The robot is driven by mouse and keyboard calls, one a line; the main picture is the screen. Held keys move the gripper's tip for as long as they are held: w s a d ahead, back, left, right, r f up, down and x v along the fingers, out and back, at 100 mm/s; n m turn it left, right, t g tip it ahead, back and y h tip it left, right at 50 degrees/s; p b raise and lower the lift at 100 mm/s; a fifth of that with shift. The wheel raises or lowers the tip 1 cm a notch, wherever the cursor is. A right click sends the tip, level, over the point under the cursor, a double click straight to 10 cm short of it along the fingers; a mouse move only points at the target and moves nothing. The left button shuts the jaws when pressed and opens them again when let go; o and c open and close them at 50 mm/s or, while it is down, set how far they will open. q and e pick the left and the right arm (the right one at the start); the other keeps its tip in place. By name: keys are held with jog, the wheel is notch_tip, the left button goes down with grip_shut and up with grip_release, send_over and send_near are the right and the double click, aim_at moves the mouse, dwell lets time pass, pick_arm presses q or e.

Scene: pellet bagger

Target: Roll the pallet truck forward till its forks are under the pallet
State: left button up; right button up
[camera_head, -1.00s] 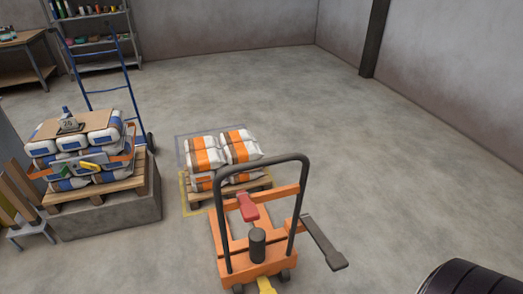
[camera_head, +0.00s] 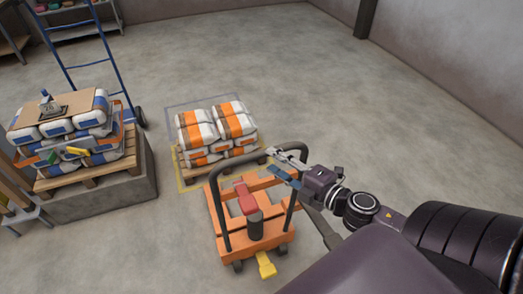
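The orange pallet truck (camera_head: 262,238) stands on the floor at the centre, its dark hoop handle (camera_head: 217,205) upright. Its low orange front part points toward the pallet; the fork tips are partly hidden, and I cannot tell whether they reach under it. The wooden pallet (camera_head: 186,177) carries white and orange bags (camera_head: 215,127) just beyond the truck. My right gripper (camera_head: 284,167) reaches in from the right to the upper right corner of the handle. Its fingers look apart, and I cannot tell whether they touch the bar. My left gripper is not in view.
A yellow floor outline (camera_head: 179,182) surrounds the pallet. At left, blue and white bags (camera_head: 70,120) sit on a pallet on a grey block (camera_head: 145,185), beside a blue hand truck (camera_head: 112,62). The floor at the right and back is clear.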

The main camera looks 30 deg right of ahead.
aim_at(265, 156)
jog(key=shift+p+x, duration=0.5)
jog(key=shift+x, duration=2.5)
jog(key=shift+d+f, duration=0.1)
jog(key=shift+c, duration=0.4)
grip_shut()
